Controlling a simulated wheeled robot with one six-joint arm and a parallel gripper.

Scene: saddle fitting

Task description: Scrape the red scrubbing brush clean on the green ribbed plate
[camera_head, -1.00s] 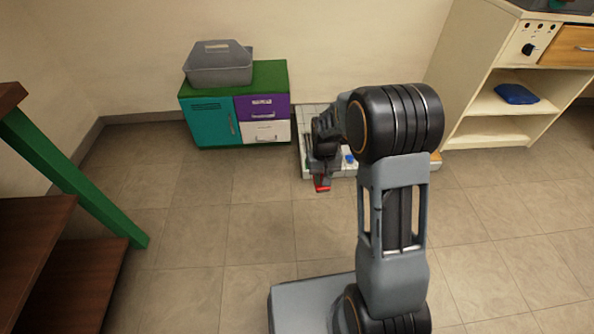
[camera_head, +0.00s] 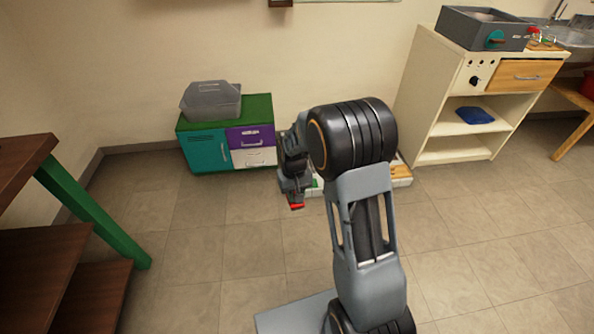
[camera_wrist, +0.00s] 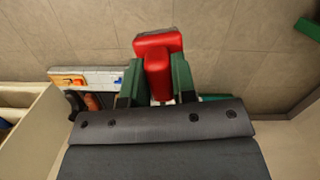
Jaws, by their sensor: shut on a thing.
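The red scrubbing brush (camera_head: 296,206) is in my gripper (camera_wrist: 157,82), low over the floor near the white low platform (camera_head: 401,171). In the wrist view the brush (camera_wrist: 158,46) shows as a red block with a red stem between the two dark green fingers, which are shut on it. Its bristles are not visible. I cannot make out the green ribbed plate for certain. A thin green strip (camera_wrist: 216,97) shows beside the fingers in the wrist view, mostly hidden by my wrist. My arm covers much of the platform in the head view.
A low cabinet (camera_head: 207,152) with a grey caddy (camera_head: 211,101) on top stands against the wall. A cream shelf unit (camera_head: 429,105) holds a blue cloth-like item (camera_head: 475,115). A green table leg (camera_head: 95,212) slants at left. The tiled floor in front is clear.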

